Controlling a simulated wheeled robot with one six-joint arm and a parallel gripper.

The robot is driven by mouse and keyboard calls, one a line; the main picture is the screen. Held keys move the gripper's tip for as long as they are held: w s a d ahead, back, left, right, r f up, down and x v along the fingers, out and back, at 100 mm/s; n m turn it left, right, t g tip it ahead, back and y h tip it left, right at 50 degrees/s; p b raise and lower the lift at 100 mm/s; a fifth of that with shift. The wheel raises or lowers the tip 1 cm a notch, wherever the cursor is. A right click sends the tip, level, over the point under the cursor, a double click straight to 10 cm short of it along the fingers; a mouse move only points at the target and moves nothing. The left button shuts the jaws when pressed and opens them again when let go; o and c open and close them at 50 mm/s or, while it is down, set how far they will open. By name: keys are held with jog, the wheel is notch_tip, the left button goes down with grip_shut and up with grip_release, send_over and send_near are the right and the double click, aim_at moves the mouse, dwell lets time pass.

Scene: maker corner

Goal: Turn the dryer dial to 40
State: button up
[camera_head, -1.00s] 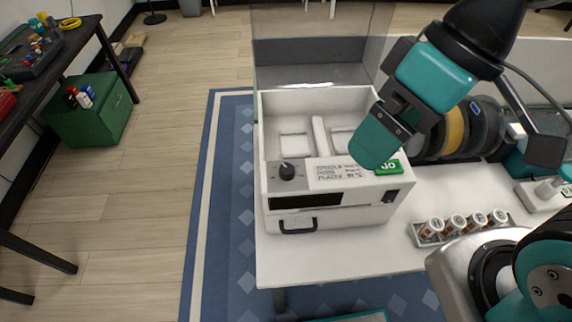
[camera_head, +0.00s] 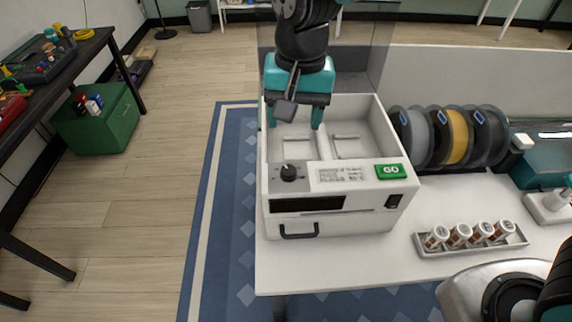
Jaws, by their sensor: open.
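The white dryer (camera_head: 350,221) stands on the white table, its clear lid raised and its inside empty of spools. Its black dial (camera_head: 288,172) sits on a grey plate at the front left of the top. The scale and pointer are too small to read. A printed label (camera_head: 341,175) and a green GO button (camera_head: 391,171) are to the right of the dial. My gripper (camera_head: 295,123) points down over the dryer's open left compartment, behind the dial and apart from it. Its two teal fingers are spread, with nothing visible between them.
Several filament spools (camera_head: 459,138) stand right of the dryer. A tray of small bottles (camera_head: 471,244) lies at the front right of the table (camera_head: 330,272). The raised clear lid (camera_head: 375,50) is close behind my arm. The floor at left is open.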

aim_at(289, 169)
jog(key=f, duration=0.4)
jog(key=f+p, duration=0.1)
jog(key=f, duration=0.8)
jog(key=shift+a+p, duration=0.3)
jog(key=shift+a, duration=0.1)
